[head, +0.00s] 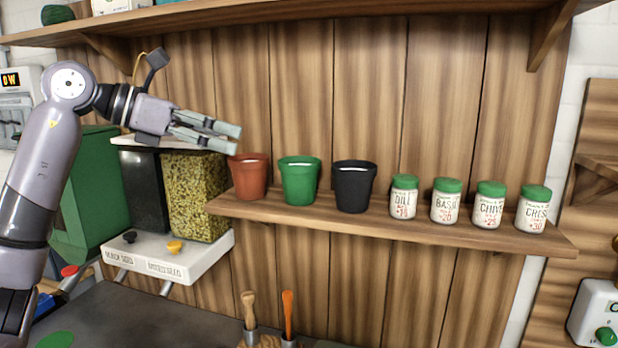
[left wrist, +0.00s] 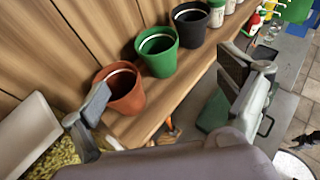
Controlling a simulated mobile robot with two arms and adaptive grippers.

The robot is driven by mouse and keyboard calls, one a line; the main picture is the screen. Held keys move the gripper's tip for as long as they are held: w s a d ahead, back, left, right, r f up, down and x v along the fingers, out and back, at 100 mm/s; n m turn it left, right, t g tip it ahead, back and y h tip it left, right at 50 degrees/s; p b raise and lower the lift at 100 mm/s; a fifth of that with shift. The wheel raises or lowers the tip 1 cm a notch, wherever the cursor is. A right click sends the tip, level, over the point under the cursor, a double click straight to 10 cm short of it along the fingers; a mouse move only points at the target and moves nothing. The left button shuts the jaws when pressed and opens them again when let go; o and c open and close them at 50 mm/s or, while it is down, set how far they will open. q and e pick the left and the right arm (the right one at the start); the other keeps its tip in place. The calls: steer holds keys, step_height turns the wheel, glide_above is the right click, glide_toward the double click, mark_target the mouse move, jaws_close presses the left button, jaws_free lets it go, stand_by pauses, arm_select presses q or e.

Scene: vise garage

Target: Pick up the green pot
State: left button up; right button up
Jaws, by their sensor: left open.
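The green pot (head: 299,182) stands upright on the wooden wall shelf, between a terracotta pot (head: 250,177) and a black pot (head: 354,188). My left gripper (head: 222,136) is left of the pots and a little above their rims, near the terracotta pot, pointing right. In the left wrist view the green pot (left wrist: 157,52) stands beyond the terracotta pot (left wrist: 120,90), with the black pot (left wrist: 190,24) behind it. There my left gripper's two fingers (left wrist: 172,88) are spread wide and hold nothing. My right gripper is not in view.
Several green-lidded jars (head: 446,202) stand right of the pots on the shelf (head: 400,221). A seed dispenser (head: 165,256) hangs on the left, below my left arm. An upper shelf (head: 300,22) runs above.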

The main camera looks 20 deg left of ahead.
mark_target(298, 161)
arm_select(q)
steer(key=p+x, duration=0.2)
steer(key=x, duration=0.3)
steer(key=p+x, duration=0.2)
steer(key=x, duration=0.4)
steer(key=a+p+x, duration=0.1)
steer(key=p+x, duration=0.2)
steer(key=x, duration=0.2)
steer(key=shift+w+d+f, duration=0.15)
steer(key=shift+w+f, duration=0.15)
steer(key=shift+w, duration=0.15)
steer(key=shift+w+d+f, duration=0.15)
steer(key=shift+f, duration=0.1)
steer(key=shift+c, duration=0.4)
steer(key=shift+c, duration=0.7)
steer(key=c, duration=0.9)
steer(key=shift+r, duration=0.1)
steer(key=shift+c, duration=0.7)
